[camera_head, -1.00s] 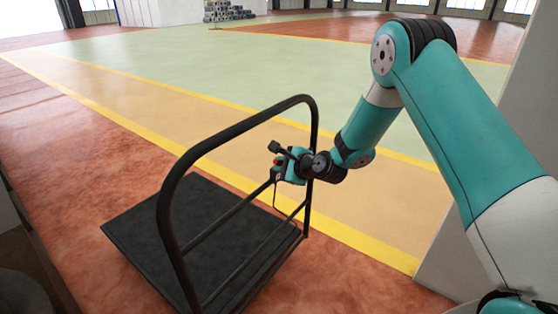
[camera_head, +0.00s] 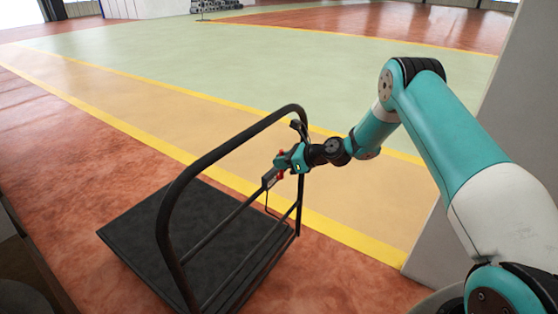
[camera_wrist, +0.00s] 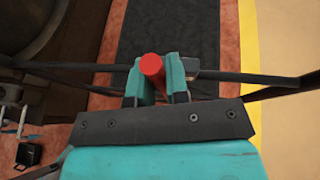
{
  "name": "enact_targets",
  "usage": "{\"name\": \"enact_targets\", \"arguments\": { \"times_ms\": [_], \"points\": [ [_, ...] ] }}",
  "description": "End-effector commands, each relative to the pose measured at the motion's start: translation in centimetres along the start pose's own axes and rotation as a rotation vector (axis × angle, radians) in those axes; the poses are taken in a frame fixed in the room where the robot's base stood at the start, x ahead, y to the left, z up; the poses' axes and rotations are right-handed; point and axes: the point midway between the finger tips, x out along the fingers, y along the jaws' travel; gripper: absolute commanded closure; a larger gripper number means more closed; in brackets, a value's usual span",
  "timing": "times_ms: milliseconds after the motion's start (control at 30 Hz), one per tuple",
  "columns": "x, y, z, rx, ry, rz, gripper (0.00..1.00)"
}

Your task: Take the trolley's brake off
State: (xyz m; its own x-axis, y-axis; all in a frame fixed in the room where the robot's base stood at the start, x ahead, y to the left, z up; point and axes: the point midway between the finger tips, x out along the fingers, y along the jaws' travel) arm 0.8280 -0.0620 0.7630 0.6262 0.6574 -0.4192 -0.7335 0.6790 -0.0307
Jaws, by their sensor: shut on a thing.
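The trolley (camera_head: 150,246) is a flat black platform with a tall black tube handle frame (camera_head: 228,147) at its right end. The platform also shows in the wrist view (camera_wrist: 168,30). My gripper (camera_head: 276,172) is at the handle frame's crossbar. In the wrist view, my gripper (camera_wrist: 153,75) is shut on a red round-ended brake lever (camera_wrist: 152,66), which sticks up between the teal fingers. In the head view only small red patches show at the fingers, and the lever's base is mostly hidden. I cannot tell the brake's state.
A pale wall or pillar (camera_head: 463,190) stands to the right, close to my arm. A dark round object (camera_wrist: 25,25) is at the wrist view's upper left. The striped floor (camera_head: 200,60) beyond the trolley is open.

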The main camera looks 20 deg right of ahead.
Motion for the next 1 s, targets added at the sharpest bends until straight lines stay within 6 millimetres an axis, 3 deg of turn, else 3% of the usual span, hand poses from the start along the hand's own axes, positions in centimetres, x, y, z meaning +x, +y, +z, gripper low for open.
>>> {"name": "enact_targets", "arguments": {
  "times_ms": [633, 667, 733, 1000],
  "points": [
    [0.00, -0.15, -0.09, 0.042, -0.009, 0.019, 1.00],
    [-0.01, -0.15, -0.09, 0.042, -0.009, 0.019, 0.78],
    [-0.01, -0.15, -0.09, 0.042, -0.009, 0.019, 0.62],
    [-0.05, -0.13, -0.07, 0.041, -0.009, 0.020, 0.59]
  ]
}}
